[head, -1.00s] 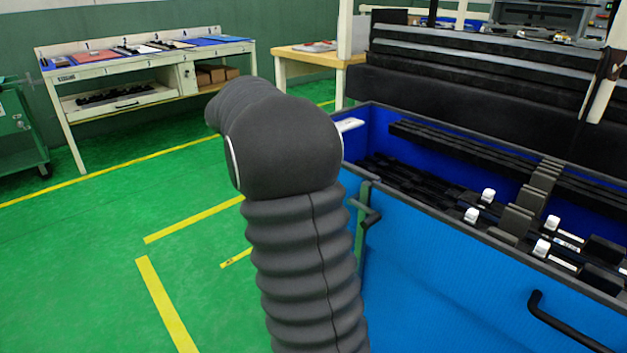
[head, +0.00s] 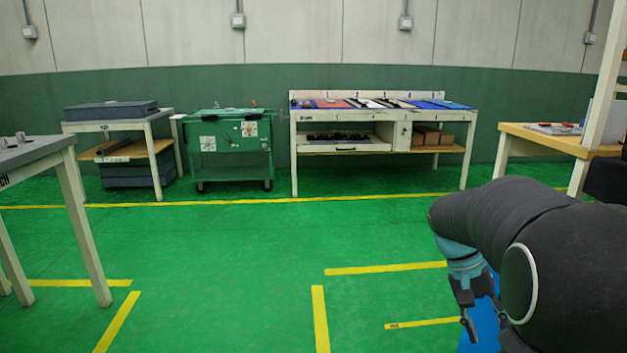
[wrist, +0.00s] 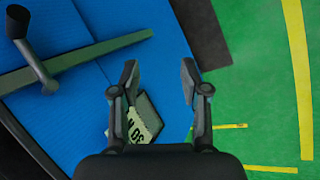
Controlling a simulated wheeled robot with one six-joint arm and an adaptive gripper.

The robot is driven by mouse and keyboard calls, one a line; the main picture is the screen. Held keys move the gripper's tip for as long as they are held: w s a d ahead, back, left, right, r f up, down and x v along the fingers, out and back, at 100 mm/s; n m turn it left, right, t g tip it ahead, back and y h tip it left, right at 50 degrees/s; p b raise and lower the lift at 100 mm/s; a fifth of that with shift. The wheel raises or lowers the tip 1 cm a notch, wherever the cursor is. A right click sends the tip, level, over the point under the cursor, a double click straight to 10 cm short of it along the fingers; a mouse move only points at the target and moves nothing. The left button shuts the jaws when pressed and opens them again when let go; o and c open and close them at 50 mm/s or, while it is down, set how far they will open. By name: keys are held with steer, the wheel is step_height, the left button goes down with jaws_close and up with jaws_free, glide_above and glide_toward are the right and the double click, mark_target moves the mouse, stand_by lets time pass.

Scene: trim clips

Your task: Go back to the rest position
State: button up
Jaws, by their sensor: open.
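My gripper (head: 468,312) hangs at the lower right of the head view, pointing down beside a strip of blue. In the wrist view my gripper (wrist: 155,82) is open, its two fingers apart with nothing between the tips. My dark arm covers the lower right of the head view and hides most of the crate there.
A workbench (head: 345,116) with coloured sheets stands at the far wall. A green cart (head: 230,150) and a shelf table (head: 150,125) are left of it. A grey-topped table (head: 30,152) is at the near left. Green floor between them is clear.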

steer(key=s+a+r+n+t+y, duration=0.1)
steer(key=s+a+n+t+y, duration=0.1)
steer(key=s+a+t, duration=0.3)
steer(key=s+a+r+n+t+y, duration=0.1)
steer(key=s+a+t, duration=0.4)
steer(key=a, duration=0.9)
steer(key=shift+s+a+r+n+y, duration=0.15)
steer(key=shift+s+r+n+y, duration=0.3)
steer(key=shift+s+n, duration=1)
